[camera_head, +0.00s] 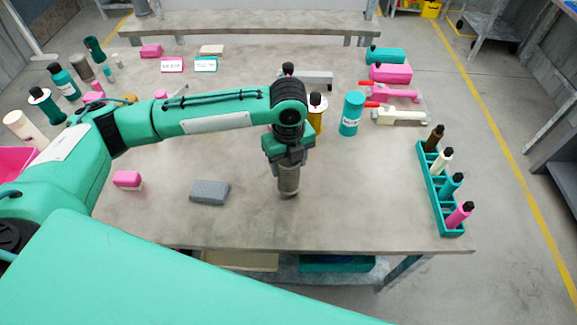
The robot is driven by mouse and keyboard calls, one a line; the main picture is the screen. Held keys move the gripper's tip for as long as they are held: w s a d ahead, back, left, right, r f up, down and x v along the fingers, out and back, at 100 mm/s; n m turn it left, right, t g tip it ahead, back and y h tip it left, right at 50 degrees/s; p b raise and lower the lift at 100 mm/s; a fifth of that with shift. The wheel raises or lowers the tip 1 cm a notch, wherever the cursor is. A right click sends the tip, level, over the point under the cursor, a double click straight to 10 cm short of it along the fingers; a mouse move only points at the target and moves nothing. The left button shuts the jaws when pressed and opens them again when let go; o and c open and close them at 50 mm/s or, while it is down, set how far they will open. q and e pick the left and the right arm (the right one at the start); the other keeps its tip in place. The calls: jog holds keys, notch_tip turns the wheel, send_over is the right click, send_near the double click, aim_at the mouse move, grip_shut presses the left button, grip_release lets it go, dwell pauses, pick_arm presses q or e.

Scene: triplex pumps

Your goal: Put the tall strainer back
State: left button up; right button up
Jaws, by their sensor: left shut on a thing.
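My left gripper (288,163) points down over the middle front of the table and is shut on a grey cylinder, which looks like the tall strainer (288,182). The strainer is upright; its top is hidden by the gripper. I cannot tell whether its lower end touches the table or hangs just above it. My right gripper is not in view.
The grey table (350,210) is clear around the gripper except for a grey block (209,192) and a pink block (127,180) to the left. A teal can (352,113) stands behind right. A teal rack (428,185) with several bottles lines the right edge.

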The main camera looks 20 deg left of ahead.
pick_arm(q)
jog(key=shift+f, duration=1.3)
jog(key=o, duration=1.1)
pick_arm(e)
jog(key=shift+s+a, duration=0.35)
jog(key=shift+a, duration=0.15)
